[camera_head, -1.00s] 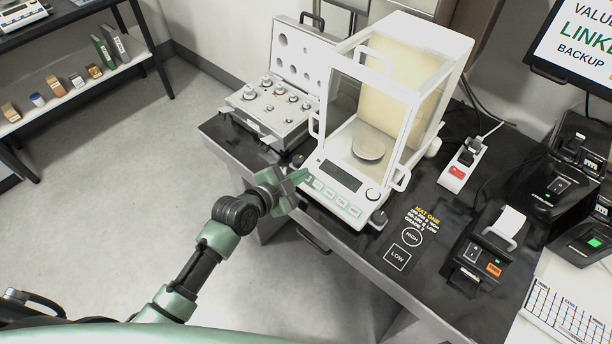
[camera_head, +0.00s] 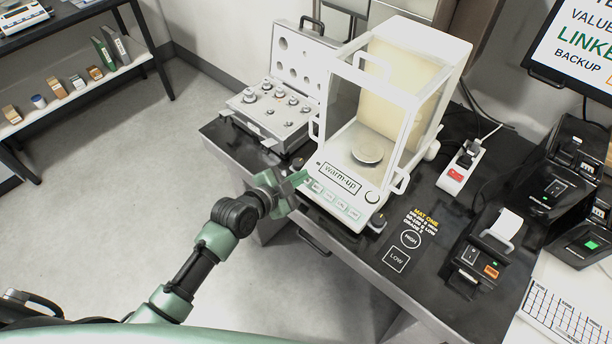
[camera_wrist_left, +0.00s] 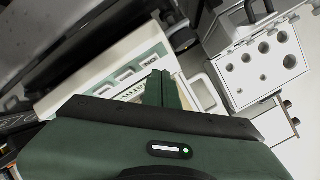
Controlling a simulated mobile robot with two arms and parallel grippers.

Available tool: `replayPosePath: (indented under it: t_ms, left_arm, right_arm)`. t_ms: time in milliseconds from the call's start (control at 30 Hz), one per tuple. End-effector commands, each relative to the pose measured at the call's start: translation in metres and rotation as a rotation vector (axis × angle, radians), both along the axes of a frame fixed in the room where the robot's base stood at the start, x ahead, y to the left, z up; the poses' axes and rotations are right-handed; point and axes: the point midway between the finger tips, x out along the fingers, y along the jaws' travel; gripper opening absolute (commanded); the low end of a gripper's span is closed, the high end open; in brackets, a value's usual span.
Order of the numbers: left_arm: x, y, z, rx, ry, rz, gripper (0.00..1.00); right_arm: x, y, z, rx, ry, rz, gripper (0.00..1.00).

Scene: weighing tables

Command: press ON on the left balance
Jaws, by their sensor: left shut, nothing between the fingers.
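The balance (camera_head: 345,185) stands on the black table, its glass draft shield closed around a round pan (camera_head: 367,150). Its display (camera_head: 339,178) reads "warm-up". A row of green-white buttons (camera_head: 335,203) runs along its front below the display. My left gripper (camera_head: 296,184) is shut and empty, its fingertips at the left end of that row; I cannot tell whether they touch a button. In the left wrist view the fingers (camera_wrist_left: 165,90) reach over the balance's button panel (camera_wrist_left: 130,75) and hide part of it. My right gripper is not in view.
An open case of weights (camera_head: 272,110) stands left of the balance. To the right are a power strip (camera_head: 461,167), a small printer (camera_head: 488,245) and a monitor (camera_head: 575,45). A mat with HIGH and LOW marks (camera_head: 404,242) lies at the front right.

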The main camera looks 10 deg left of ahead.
Motion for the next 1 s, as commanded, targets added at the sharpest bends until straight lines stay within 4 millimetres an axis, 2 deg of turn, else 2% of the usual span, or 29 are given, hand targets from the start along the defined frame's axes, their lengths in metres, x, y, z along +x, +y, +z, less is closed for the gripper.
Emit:
replayPosePath:
  t_ms: [433,833,1000]
  left_arm:
    - [-0.001,0.001,0.006,0.001,0.000,0.000,0.00]
    - [-0.013,0.008,0.043,0.002,0.000,0.000,0.00]
    - [-0.016,0.010,0.050,0.001,0.000,0.000,0.00]
  right_arm:
    - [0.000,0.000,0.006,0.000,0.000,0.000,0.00]
    - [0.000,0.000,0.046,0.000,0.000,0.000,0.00]
    - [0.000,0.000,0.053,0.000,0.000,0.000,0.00]
